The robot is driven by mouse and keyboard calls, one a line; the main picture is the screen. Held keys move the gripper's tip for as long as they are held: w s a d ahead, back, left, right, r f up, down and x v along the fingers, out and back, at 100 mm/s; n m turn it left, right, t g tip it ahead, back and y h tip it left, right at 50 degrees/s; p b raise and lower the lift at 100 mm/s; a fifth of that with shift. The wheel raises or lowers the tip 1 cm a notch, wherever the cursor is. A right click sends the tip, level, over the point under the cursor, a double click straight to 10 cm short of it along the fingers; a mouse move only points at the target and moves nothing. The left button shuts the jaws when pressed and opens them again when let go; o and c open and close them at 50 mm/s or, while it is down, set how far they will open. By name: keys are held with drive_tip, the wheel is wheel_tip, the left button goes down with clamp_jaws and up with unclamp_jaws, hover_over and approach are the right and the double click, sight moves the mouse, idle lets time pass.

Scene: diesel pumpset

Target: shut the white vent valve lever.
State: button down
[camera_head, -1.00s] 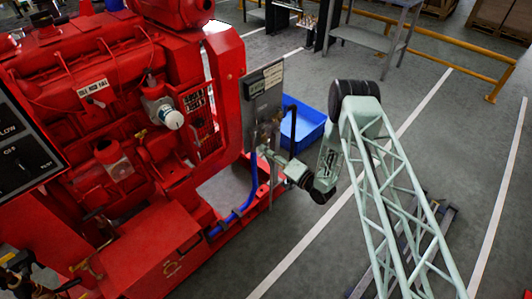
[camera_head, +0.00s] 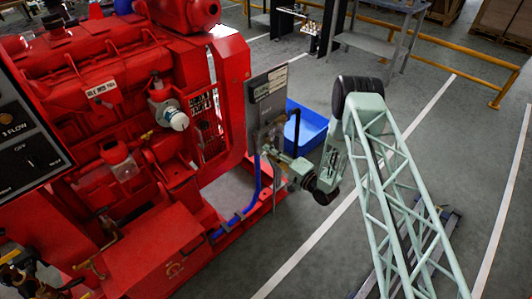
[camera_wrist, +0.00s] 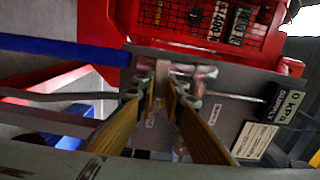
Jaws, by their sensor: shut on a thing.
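My gripper (camera_wrist: 163,92) is shut at the grey gauge panel (camera_wrist: 232,112). In the wrist view its two brownish fingers close around a small pale piece (camera_wrist: 161,76) in front of the panel. This looks like the white vent valve lever, but the fingertips hide most of it, and I cannot tell its angle. Small white labels sit beside the fingers. In the head view my gripper (camera_head: 274,152) reaches the lower part of the panel (camera_head: 267,95). The lever is too small and covered to make out there.
The red diesel engine (camera_head: 90,70) fills the left side. A blue hose (camera_head: 255,190) runs below the panel, and a blue bin (camera_head: 308,133) stands behind it. A grey table (camera_head: 370,42) and a yellow rail (camera_head: 450,55) stand farther back. Open floor lies to the right.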

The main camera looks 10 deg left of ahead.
drive_tip(key=c, duration=2.6)
unclamp_jaws()
drive_tip(key=shift+c, duration=0.2)
drive_tip(key=shift+d, duration=0.15)
drive_tip(key=v, duration=1.1)
drive_tip(key=shift+s+d, duration=0.25)
drive_tip(key=shift+d, duration=0.05)
